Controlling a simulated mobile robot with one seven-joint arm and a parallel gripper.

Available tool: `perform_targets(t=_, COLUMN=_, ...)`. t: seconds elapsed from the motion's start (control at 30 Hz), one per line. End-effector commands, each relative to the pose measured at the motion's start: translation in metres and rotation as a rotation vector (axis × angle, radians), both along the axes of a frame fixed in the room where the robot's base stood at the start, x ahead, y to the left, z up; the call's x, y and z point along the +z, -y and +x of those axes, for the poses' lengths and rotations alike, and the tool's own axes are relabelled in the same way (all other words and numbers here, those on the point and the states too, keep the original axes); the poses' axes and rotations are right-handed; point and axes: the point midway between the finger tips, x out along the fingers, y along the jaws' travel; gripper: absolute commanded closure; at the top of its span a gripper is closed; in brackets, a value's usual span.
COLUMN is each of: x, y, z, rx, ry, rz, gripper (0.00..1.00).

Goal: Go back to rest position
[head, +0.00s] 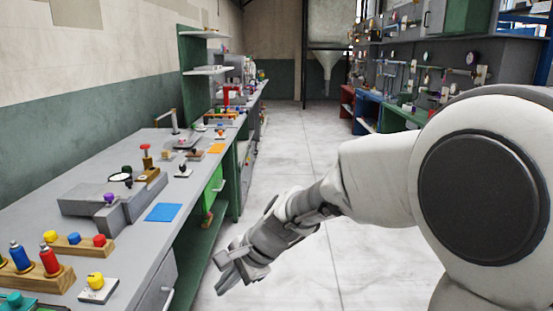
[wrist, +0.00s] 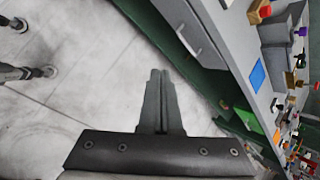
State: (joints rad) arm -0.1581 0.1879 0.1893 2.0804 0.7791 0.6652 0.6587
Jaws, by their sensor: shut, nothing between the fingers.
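My gripper (head: 229,276) hangs over the aisle floor in the head view, just right of the grey workbench and below its top. My arm reaches down and left from the right side of the picture. In the wrist view my gripper (wrist: 158,72) has its two dark fingers together, with nothing between them. The fingers point over the pale floor, apart from the bench.
The long workbench (head: 142,216) on the left carries a blue mat (head: 164,212), a grey press block, a red bottle (head: 49,262) and several coloured knobs. An open green door (head: 213,186) juts out from its front. The middle aisle floor (head: 297,150) is clear.

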Motion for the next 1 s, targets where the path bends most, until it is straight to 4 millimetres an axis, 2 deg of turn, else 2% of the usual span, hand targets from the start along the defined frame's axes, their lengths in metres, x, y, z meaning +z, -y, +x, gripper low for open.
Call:
perform_targets(t=0.03, x=0.023, y=0.016, z=-0.007, rx=0.043, ry=0.057, rz=-0.037, gripper=1.00)
perform_targets(t=0.1, x=0.042, y=0.037, z=-0.018, rx=0.109, ry=0.129, rz=-0.093, gripper=1.00)
perform_targets(t=0.3, x=0.090, y=0.097, z=-0.052, rx=0.285, ry=0.303, rz=-0.268, gripper=1.00)
perform_targets(t=0.5, x=0.128, y=0.155, z=-0.093, rx=0.445, ry=0.435, rz=-0.460, gripper=1.00)
perform_targets(t=0.7, x=0.154, y=0.208, z=-0.135, rx=0.588, ry=0.520, rz=-0.654, gripper=1.00)
perform_targets(t=0.8, x=0.161, y=0.226, z=-0.151, rx=0.642, ry=0.543, rz=-0.730, gripper=1.00)
perform_targets(t=1.0, x=0.165, y=0.245, z=-0.168, rx=0.698, ry=0.556, rz=-0.808, gripper=1.00)
